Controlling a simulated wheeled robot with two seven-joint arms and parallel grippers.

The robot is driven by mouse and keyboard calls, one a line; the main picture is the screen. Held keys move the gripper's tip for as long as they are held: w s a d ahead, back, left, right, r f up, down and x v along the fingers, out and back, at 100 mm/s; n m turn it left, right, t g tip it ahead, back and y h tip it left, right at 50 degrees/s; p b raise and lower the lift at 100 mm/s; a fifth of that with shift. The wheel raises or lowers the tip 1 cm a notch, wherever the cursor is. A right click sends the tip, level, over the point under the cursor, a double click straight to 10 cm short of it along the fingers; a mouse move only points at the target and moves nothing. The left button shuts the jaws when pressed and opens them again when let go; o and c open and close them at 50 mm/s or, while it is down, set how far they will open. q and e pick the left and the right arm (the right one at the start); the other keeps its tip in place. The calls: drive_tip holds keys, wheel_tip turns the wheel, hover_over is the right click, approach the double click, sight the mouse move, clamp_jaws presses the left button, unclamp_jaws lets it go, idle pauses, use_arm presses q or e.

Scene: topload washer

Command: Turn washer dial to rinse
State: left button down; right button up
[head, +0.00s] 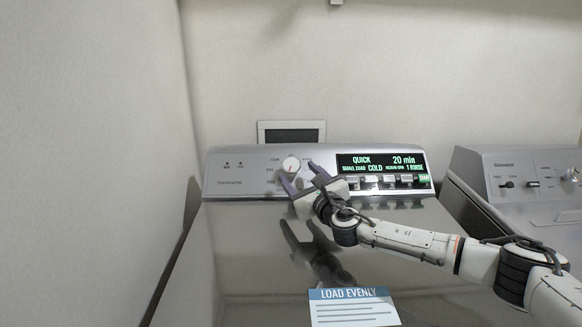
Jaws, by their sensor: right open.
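The washer (240,245) stands in front of me with its shiny lid shut. Its raised control panel (235,160) runs along the back. The white round dial (291,164) sits on the panel left of the display, with a red mark on its face and small labels around it. The display (382,163) reads "QUICK", "20 min", "COLD" and "1 RINSE". My right gripper (304,182) is open just below and in front of the dial, its fingers pointing up towards it. I cannot tell whether a finger touches the dial. My left gripper is not in view.
A row of switches (405,181) lies under the display, close to my right wrist. A "LOAD EVENLY" label (352,307) is on the lid's front. A second appliance (520,185) stands at the right. A wall (90,150) closes off the left side.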

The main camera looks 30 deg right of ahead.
sight(295, 171)
drive_tip(key=shift+w+d+b, duration=0.15)
drive_tip(key=shift+w+b, duration=0.1)
drive_tip(key=shift+w, duration=1.2)
drive_tip(key=shift+w+d+b, duration=0.1)
drive_tip(key=shift+w+b, duration=0.1)
drive_tip(key=shift+w, duration=1.2)
drive_tip(key=c, duration=1.1)
